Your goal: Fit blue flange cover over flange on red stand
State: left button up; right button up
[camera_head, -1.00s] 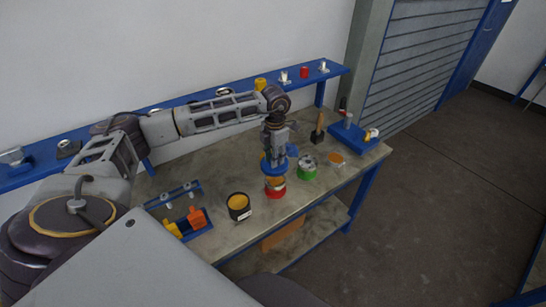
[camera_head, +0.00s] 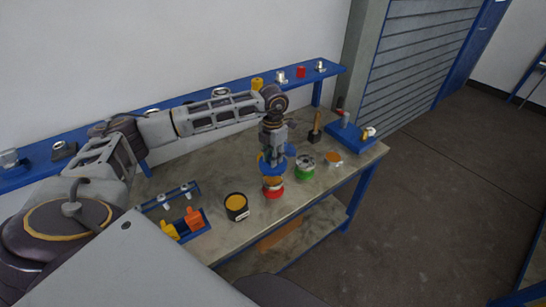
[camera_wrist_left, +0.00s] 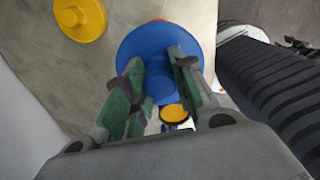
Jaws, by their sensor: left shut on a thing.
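The blue flange cover (camera_head: 265,167) is a disc with a central knob, held by my left gripper (camera_head: 271,150) just above the red stand. In the left wrist view the fingers (camera_wrist_left: 155,88) are closed on the knob of the blue cover (camera_wrist_left: 145,45). The red stand (camera_head: 273,193) is on the table, with a brownish flange top showing below the cover. The cover looks slightly tilted and apart from the flange. In the wrist view the cover hides nearly all of the stand. My right gripper is not in view.
A green stand (camera_head: 305,172) is close on the right, and an orange-topped piece (camera_head: 333,158) lies beyond it. A blue holder (camera_head: 347,138) and a dark upright tool (camera_head: 315,130) are at the back right.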

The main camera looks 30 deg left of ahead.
pick_arm(q)
jog(key=b, duration=0.3)
send_over(273, 179)
jog(key=shift+f, duration=2.25)
jog(key=shift+f+b, duration=1.8)
jog(key=shift+f, duration=0.45)
jog(key=o, duration=1.1)
jog(key=shift+r, duration=0.1)
jog(key=shift+r, duration=5.95)
